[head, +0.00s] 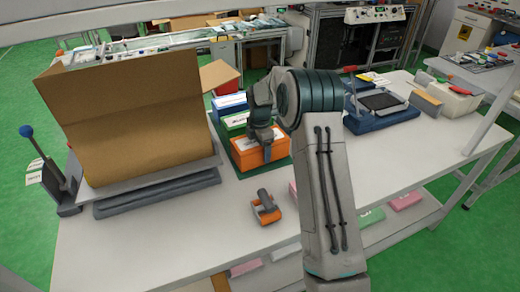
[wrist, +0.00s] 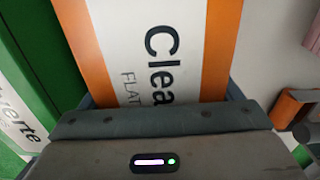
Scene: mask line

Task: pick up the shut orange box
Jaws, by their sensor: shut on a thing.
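The shut orange box (head: 252,154) with a white label sits at the front of a short row of boxes on the table. In the wrist view the orange box (wrist: 221,50) fills the middle, its white label reading "Clea" and "FLAT". My gripper (head: 264,144) is over it, shut on it from above. In the wrist view my gripper (wrist: 160,115) spans the box, with finger edges showing at both sides. The fingertips are hidden. I cannot tell whether the box is clear of the surface under it.
A green box (head: 233,121) and a blue box (head: 229,102) stand behind the orange one on a dark green mat. A large open cardboard box (head: 130,115) stands at the left. An orange hand tool (head: 266,210) lies in front. A dark blue fixture (head: 378,112) is at the right.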

